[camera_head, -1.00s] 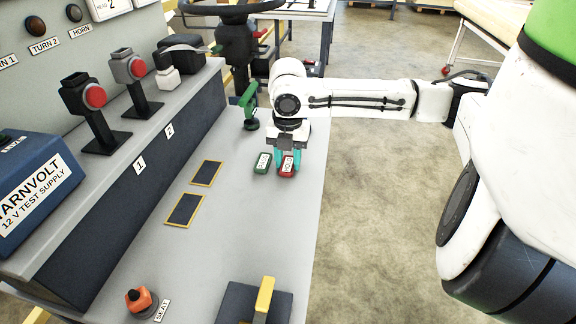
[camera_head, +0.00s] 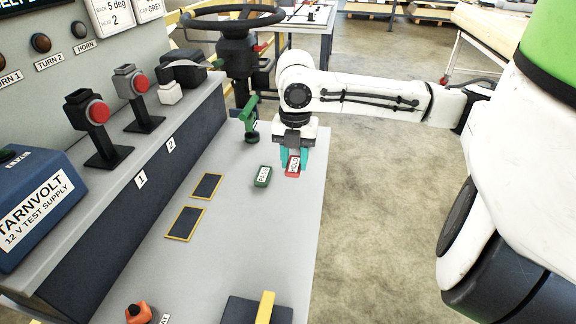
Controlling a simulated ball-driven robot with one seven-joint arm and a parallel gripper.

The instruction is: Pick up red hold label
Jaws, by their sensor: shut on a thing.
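The red hold label (camera_head: 292,175) is a small red block with a white face and dark lettering, at the right side of the grey trolley top (camera_head: 225,245). My gripper (camera_head: 292,162) points down with its teal fingers on both sides of the red label, shut on it. The label appears slightly above the surface, though the gap is hard to see. A similar green label (camera_head: 263,176) lies on the top just to the left, apart from the red one.
Two yellow-framed dark pads (camera_head: 207,186) (camera_head: 185,223) lie left of the labels. A green-handled tool (camera_head: 250,117) stands behind. The top's right edge is close to my gripper.

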